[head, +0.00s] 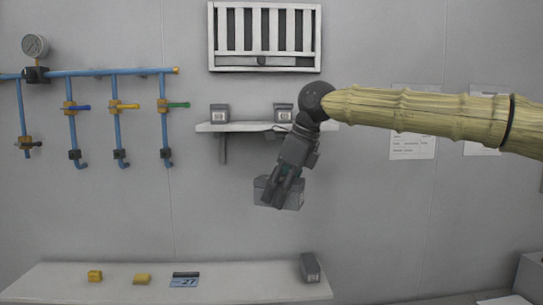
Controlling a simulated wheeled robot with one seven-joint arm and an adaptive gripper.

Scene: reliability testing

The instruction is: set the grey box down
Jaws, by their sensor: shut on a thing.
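A grey box (264,190) hangs in the air in the head view, below the wall shelf and above the bench. My gripper (286,190) reaches down to it and is shut on it. The fingers hide the middle of the box. The box looks slightly tilted. The bench (225,291) lies well below it, with a clear gap between.
Another grey box (310,268) stands at the bench's right end. The wall shelf (240,127) holds two small grey boxes. Blue pipes (117,120) run along the left wall.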

